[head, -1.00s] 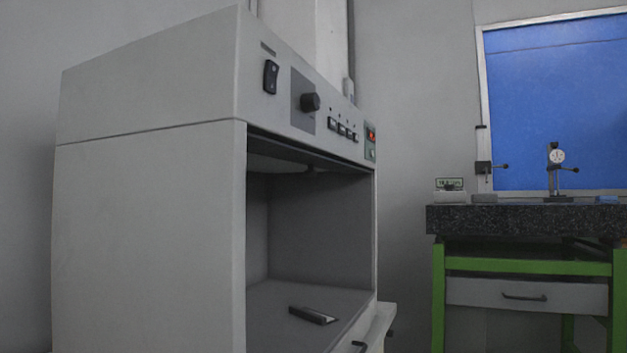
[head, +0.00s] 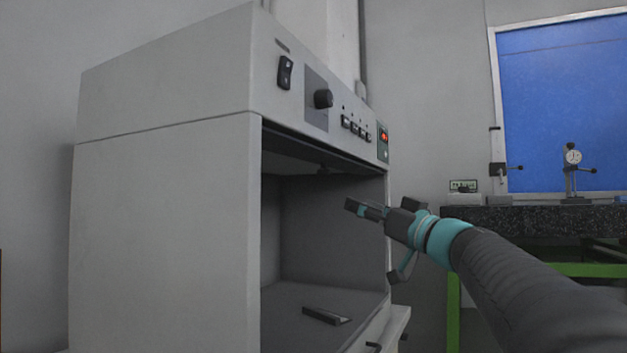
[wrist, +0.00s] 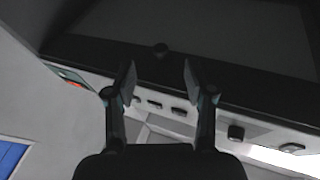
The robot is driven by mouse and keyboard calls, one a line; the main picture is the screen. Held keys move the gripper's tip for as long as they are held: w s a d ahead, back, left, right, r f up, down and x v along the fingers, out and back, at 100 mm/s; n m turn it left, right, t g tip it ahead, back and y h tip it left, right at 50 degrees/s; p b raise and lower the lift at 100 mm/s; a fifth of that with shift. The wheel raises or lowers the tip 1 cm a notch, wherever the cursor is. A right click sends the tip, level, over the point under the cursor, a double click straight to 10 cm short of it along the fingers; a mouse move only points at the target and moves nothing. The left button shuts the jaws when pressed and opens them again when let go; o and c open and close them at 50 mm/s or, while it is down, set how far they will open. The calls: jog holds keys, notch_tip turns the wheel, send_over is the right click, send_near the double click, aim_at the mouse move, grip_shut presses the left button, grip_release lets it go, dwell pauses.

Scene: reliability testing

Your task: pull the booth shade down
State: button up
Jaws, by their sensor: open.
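The grey light booth (head: 165,220) stands at the left with its front open. A dark band (head: 330,150), which may be the rolled-up shade, runs along the top of the opening. How far the shade extends is hard to tell.
The control panel (head: 350,108) with switches and a dial juts above the opening. A dark flat object (head: 325,316) lies on the booth floor. A granite-topped bench (head: 520,221) with a dial gauge stand (head: 572,170) is at the right. The booth's interior is otherwise clear.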

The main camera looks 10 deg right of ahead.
aim_at(324, 173)
jog(key=shift+n+t+y, duration=0.3)
jog(key=shift+n+t, duration=0.1)
jog(key=shift+n, duration=0.1)
jog(key=p+x, duration=0.1)
jog(key=x, duration=0.3)
jog(key=r+p+x, duration=0.1)
jog(key=p+x, duration=0.1)
jog(key=x, duration=0.3)
jog(key=r+p+x, duration=0.1)
jog(key=p+x, duration=0.1)
jog(key=x, duration=0.3)
jog(key=shift+s+d, duration=0.15)
jog(key=shift+d, duration=0.15)
grip_shut()
